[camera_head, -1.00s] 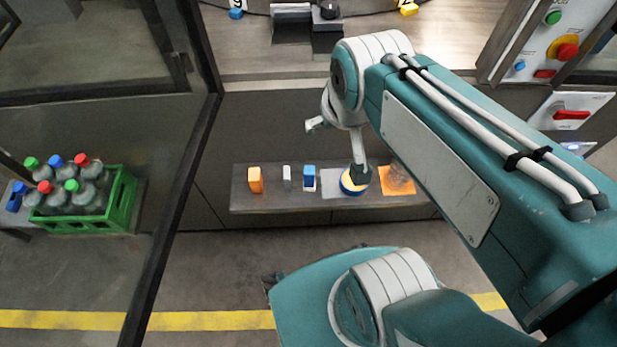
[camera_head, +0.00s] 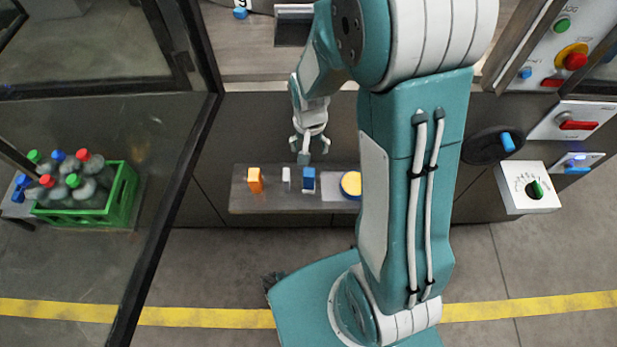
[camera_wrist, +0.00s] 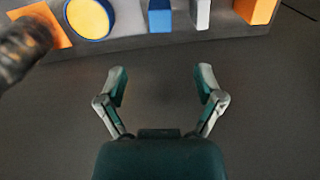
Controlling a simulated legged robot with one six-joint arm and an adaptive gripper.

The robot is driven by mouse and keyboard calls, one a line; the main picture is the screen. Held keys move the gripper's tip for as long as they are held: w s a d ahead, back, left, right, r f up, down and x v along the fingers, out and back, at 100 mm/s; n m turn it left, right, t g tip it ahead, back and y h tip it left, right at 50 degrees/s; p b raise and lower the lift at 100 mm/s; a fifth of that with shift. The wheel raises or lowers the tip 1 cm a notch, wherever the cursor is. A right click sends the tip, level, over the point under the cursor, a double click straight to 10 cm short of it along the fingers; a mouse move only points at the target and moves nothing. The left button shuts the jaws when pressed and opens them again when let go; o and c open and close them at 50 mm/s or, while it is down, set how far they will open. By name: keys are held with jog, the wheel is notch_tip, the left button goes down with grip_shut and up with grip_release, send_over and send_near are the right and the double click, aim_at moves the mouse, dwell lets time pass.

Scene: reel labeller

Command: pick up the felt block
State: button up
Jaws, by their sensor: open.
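Three small blocks stand in a row on a grey shelf (camera_head: 330,200): an orange block (camera_head: 255,179), a slim pale grey block (camera_head: 286,177) and a blue block (camera_head: 308,180). I cannot tell by texture which one is felt. In the wrist view the blue block (camera_wrist: 160,16), the grey block (camera_wrist: 201,14) and the orange block (camera_wrist: 257,10) are at the top edge, partly cut off. My gripper (camera_head: 310,147) is open and empty, its fingers (camera_wrist: 161,86) apart. In the head view it appears just above the blue and grey blocks, touching none.
A yellow disc with a blue rim (camera_head: 351,184) lies right of the blocks, partly behind my arm. The wrist view also shows an orange square (camera_wrist: 44,25). A green bottle crate (camera_head: 122,200) stands left behind a dark frame post (camera_head: 180,200). A control panel (camera_head: 560,60) is at right.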

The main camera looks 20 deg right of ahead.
aim_at(309, 172)
jog(key=f, duration=1.1)
jog(key=shift+s+a, duration=0.2)
jog(key=shift+s, duration=0.05)
grip_shut()
